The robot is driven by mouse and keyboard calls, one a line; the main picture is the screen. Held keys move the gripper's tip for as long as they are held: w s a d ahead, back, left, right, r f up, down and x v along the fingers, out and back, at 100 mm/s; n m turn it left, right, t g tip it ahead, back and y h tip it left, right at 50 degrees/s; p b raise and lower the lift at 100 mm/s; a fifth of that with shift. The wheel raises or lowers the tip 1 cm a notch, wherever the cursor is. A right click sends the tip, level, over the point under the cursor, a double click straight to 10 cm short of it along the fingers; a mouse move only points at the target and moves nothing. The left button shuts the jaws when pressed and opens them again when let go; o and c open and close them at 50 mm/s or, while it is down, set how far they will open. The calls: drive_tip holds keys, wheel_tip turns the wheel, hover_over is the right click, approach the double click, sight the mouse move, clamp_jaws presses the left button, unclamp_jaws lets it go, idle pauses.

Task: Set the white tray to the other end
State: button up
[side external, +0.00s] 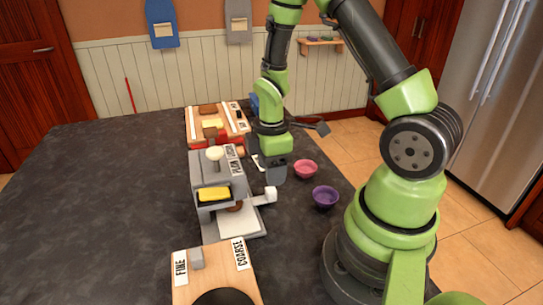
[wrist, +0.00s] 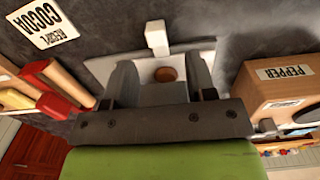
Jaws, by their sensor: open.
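The white tray (side external: 240,221) lies low in the grey machine (side external: 212,175) and sticks out to the right. A white block-like handle (side external: 270,195) stands at its right end. In the wrist view the tray (wrist: 197,47) shows with a round brown thing (wrist: 166,74) on it and the handle (wrist: 156,36) beyond. My gripper (side external: 276,178) hangs above and behind the handle, beside the machine, apparently apart from the handle. Its two grey fingers (wrist: 162,78) are spread with nothing seen held. The tray's left part is hidden by the machine.
A board marked FINE and COARSE (side external: 208,262) lies in front. A wooden unit with red parts (side external: 197,126) stands behind. A pink bowl (side external: 306,169) and a purple bowl (side external: 325,196) sit to the right. The dark tabletop (side external: 100,210) is clear at left.

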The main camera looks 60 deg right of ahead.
drive_tip(key=shift+r, duration=1.55)
drive_tip(key=s+a+r+m+t, duration=0.2)
drive_tip(key=s+a+r+m, duration=0.1)
drive_tip(key=r, duration=0.3)
drive_tip(key=s+a+r+m+t+y, duration=0.1)
drive_tip(key=s+a+r+m+t, duration=0.1)
drive_tip(key=r+m, duration=0.3)
drive_tip(key=s+a+r+m+t+y, duration=0.1)
drive_tip(key=s+a+r+m+t, duration=0.2)
drive_tip(key=r, duration=0.6)
drive_tip(key=shift+s+a+m, duration=0.6)
drive_tip(key=shift+a+m, duration=0.45)
drive_tip(key=shift+m, duration=0.05)
